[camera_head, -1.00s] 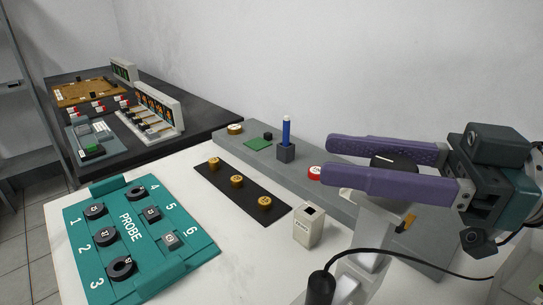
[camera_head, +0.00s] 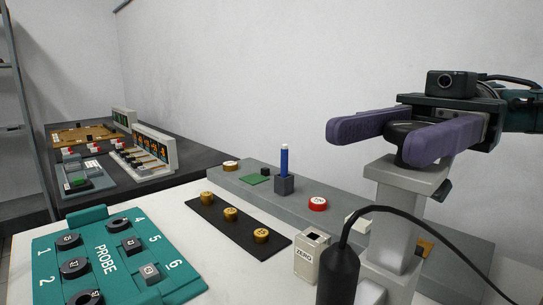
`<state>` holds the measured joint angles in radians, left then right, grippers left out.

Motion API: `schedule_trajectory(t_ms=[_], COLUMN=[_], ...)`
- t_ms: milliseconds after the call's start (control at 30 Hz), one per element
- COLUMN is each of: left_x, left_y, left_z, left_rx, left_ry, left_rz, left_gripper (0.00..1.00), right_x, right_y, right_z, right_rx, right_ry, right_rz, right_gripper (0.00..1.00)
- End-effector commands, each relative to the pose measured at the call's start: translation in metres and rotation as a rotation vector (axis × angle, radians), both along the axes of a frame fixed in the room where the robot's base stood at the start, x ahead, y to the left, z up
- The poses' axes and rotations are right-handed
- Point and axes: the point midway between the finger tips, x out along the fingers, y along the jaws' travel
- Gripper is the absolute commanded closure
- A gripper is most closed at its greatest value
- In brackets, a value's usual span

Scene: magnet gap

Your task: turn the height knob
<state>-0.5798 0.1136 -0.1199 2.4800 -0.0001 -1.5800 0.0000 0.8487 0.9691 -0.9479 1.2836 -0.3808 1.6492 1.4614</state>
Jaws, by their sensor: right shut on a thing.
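The black height knob (camera_head: 402,128) sits on top of a light grey stand (camera_head: 398,215) at the right. My right gripper (camera_head: 376,141) comes in from the right, with its two purple fingers on either side of the knob. It is shut on the knob, and the fingers hide much of the knob's sides. My left gripper is not in view.
A black probe (camera_head: 338,275) with a cable stands in front of the stand. A white ZERO box (camera_head: 310,257), red button (camera_head: 318,204) and blue rod (camera_head: 284,160) are to the left. A teal PROBE tray (camera_head: 105,225) holds several dark pieces.

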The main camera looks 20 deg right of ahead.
Motion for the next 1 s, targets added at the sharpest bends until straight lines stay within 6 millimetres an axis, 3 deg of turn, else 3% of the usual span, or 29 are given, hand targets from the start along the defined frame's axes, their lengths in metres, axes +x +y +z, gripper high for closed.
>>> schedule_trajectory(t_ms=[333,967,1000], left_x=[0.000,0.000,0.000], left_y=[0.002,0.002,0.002], left_z=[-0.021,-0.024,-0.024], left_rx=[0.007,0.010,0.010], left_ry=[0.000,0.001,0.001], left_rz=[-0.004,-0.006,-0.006], left_gripper=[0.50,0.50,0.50], right_x=[-0.005,-0.007,-0.007], right_y=[-0.001,-0.002,-0.002], right_z=[0.000,0.003,0.004], right_rx=[0.007,0.011,0.011], right_ry=[-0.002,-0.004,-0.004], right_rz=[0.185,0.238,0.238], right_gripper=[1.00,1.00,0.50])
